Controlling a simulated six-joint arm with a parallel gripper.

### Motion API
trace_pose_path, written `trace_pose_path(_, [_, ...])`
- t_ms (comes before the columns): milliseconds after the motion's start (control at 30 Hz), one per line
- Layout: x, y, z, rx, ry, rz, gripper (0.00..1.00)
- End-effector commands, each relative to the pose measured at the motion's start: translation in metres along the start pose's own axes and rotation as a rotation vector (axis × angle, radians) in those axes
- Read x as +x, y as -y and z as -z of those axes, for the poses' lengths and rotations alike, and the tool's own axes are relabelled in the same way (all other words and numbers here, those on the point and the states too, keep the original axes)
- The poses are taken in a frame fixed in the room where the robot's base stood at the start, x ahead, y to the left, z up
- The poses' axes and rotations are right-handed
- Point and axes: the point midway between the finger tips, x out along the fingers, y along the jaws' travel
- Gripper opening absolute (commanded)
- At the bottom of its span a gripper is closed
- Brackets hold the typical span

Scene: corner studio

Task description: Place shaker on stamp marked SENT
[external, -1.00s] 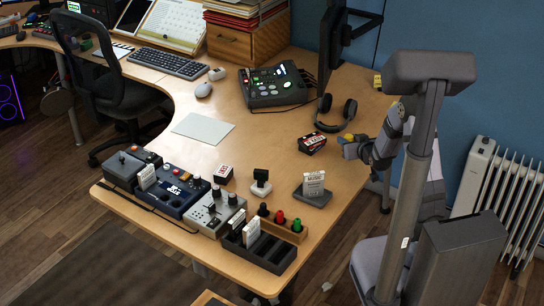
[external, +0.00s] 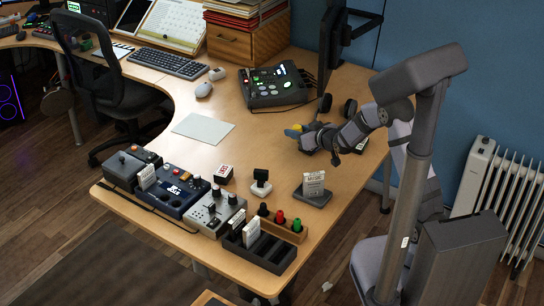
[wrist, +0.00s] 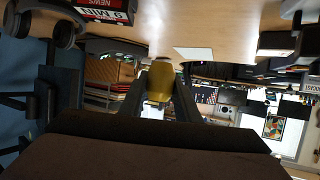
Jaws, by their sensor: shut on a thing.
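My gripper (external: 298,136) is shut on a yellow egg-shaped shaker (external: 292,132), held above the desk's right half. In the wrist view the shaker (wrist: 160,82) sits between my two fingers (wrist: 160,98).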

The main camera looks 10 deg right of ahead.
Motion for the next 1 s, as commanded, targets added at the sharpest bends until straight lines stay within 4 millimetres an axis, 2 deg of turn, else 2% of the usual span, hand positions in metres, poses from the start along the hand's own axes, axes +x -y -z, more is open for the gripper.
trace_pose_path(33, [0.011,0.025,0.008,-0.018,-0.003,0.044,0.08])
trace_pose_path(300, [0.047,0.142,0.038,-0.096,-0.003,0.230,0.08])
trace_pose_path(400, [0.053,0.178,0.046,-0.116,-0.003,0.281,0.08])
trace_pose_path(500, [0.056,0.207,0.051,-0.131,-0.003,0.318,0.08])
trace_pose_path(700, [0.058,0.240,0.058,-0.147,-0.001,0.358,0.08])
trace_pose_path(900, [0.059,0.247,0.059,-0.150,-0.001,0.367,0.08])
trace_pose_path(1000, [0.061,0.247,0.052,-0.150,0.001,0.367,0.08])
